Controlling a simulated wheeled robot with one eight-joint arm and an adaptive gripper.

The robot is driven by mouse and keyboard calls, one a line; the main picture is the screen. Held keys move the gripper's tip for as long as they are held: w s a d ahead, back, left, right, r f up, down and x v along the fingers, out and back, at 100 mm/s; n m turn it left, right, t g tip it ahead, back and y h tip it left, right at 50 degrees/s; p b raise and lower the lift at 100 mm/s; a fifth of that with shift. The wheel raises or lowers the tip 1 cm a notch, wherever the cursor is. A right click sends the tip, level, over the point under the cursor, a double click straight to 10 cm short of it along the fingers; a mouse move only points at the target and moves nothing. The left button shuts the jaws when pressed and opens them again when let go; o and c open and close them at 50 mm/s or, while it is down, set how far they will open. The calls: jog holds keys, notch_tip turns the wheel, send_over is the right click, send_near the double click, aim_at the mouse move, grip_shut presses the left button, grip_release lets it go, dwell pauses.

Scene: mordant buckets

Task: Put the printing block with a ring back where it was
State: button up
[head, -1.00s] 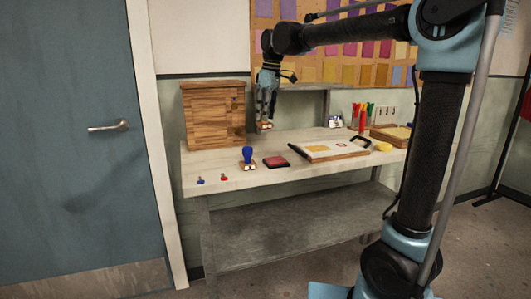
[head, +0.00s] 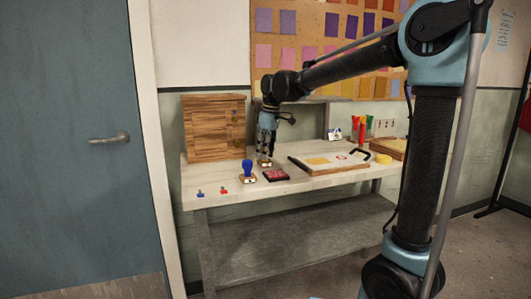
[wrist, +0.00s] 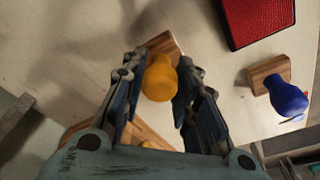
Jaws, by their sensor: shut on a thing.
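My gripper (head: 265,152) points down over the back left part of the table. It is shut on the yellow knob (wrist: 160,79) of a printing block with a wooden base (wrist: 165,43). In the head view the block (head: 264,163) is at about table height; I cannot tell whether it touches the top. Its printing face is hidden, so no ring shows on it. A second printing block with a blue knob (head: 247,167) stands on the table in front of my gripper; its blue knob (wrist: 286,97) also shows in the wrist view.
A red ink pad (head: 276,175) lies right of the blue-knobbed block. A wooden cabinet (head: 214,128) stands close left of my gripper. A board (head: 332,168) with paper lies to the right. Small blue (head: 200,193) and red (head: 223,190) pieces lie at the front left.

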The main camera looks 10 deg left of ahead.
aim_at(269, 161)
jog(key=o, duration=0.8)
jog(key=shift+o, duration=0.2)
notch_tip(269, 161, up, 12)
jog(key=d, duration=0.2)
jog(key=s+d+f+m, duration=0.1)
jog(key=d+f+m, duration=0.1)
jog(key=d, duration=0.5)
jog(key=s+d+f+m, duration=0.2)
jog(key=d+f, duration=0.1)
jog(key=d, duration=0.3)
jog(key=s+d+f+m+t, duration=0.1)
jog(key=s+d+f+m, duration=0.1)
jog(key=s+d+f, duration=0.3)
jog(key=s+d+f+m, duration=0.1)
jog(key=d+f+m, duration=0.1)
jog(key=d, duration=0.5)
jog(key=s+d+f+m+h, duration=0.1)
jog(key=s+d+f+m, duration=0.2)
jog(key=s+d+f, duration=0.3)
jog(key=s+d+f+m, duration=0.4)
jog(key=s+d+f, duration=0.3)
jog(key=f, duration=0.7)
jog(key=shift+s+d+t+h, duration=0.15)
jog(key=shift+s+t+h, duration=0.25)
jog(key=shift+s, duration=0.3)
